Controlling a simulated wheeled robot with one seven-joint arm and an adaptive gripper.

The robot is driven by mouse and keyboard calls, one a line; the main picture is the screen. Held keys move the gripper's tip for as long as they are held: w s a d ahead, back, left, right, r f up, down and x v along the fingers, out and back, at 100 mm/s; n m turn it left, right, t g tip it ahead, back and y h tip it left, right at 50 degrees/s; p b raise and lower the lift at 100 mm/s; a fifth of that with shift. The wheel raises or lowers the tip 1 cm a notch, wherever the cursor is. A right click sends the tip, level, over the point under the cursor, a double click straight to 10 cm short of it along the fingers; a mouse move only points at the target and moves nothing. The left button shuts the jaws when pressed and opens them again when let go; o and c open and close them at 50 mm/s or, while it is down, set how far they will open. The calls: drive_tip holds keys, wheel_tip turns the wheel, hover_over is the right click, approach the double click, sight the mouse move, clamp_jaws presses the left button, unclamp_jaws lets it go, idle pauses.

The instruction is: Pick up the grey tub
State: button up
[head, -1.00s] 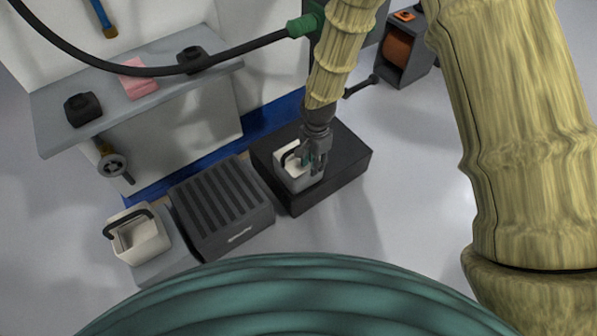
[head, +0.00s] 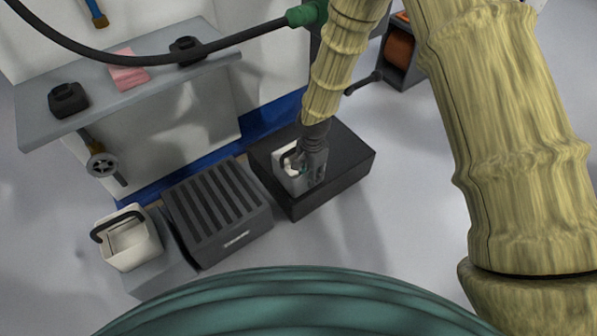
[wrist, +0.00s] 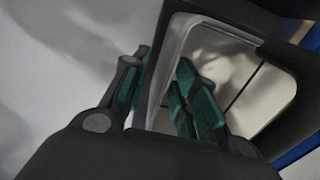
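The grey tub (head: 289,184) stands on a black block in the head view, with a dark handle at its rim. In the wrist view the tub (wrist: 235,62) is seen from above, with its dark handle crossing the far side. My gripper (head: 312,168) is at the tub's right side. In the wrist view my gripper (wrist: 160,92) straddles one wall: a green-padded finger is outside it and green-padded fingers are inside. A gap shows between the wall and the inner pads, so it looks open. The fingertips are partly hidden in the head view.
The black block (head: 342,168) carries the tub. A ribbed dark box (head: 215,208) stands left of it, then a cream tub (head: 131,246) with a dark handle on a grey base. A grey shelf (head: 150,83) with small items and a dark hose are behind. Open floor lies to the right.

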drive_tip(key=shift+f+b, duration=0.8)
drive_tip(key=shift+f, duration=0.85)
clamp_jaws()
